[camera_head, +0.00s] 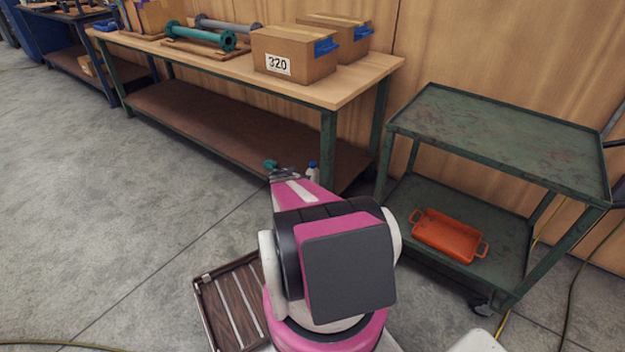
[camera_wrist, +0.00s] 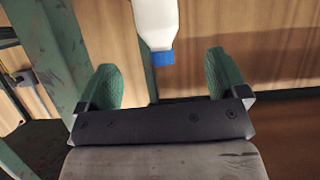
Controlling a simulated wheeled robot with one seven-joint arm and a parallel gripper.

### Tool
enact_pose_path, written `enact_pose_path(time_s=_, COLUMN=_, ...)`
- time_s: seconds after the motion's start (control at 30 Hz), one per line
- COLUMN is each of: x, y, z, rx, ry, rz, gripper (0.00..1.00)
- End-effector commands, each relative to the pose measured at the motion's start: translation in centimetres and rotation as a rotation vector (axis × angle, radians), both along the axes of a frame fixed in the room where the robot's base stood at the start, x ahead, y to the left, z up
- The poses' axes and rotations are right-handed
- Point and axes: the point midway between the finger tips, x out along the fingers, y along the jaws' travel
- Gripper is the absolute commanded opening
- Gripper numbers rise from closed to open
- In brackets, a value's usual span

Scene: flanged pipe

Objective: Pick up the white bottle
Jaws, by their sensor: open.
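A white bottle (camera_head: 313,174) with a blue cap stands by the lower shelf of the workbench, partly hidden behind my arm. In the wrist view the bottle (camera_wrist: 155,22) appears upside down, its blue cap pointing toward my gripper (camera_wrist: 163,78). The two green finger pads are open and apart, with the bottle lying beyond them, roughly in line with the gap. Nothing is between the pads. In the head view my gripper (camera_head: 284,170) is at the bench's lower shelf, just left of the bottle, and mostly hidden by my arm.
The workbench (camera_head: 365,82) carries cardboard boxes (camera_head: 293,55) and a teal flanged pipe (camera_head: 200,36). A green cart (camera_head: 500,128) with an orange tray (camera_head: 447,236) is at right. A brown slatted tray (camera_head: 232,305) lies lower left.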

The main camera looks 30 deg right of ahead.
Motion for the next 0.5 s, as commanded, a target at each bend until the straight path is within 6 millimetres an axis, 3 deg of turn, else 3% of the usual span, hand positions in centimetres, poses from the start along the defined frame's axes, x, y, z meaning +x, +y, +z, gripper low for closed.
enact_pose_path(time_s=0.5, x=2.2, y=-4.9, z=-3.0, rx=-0.006, ry=-0.035, rz=0.001, gripper=0.92)
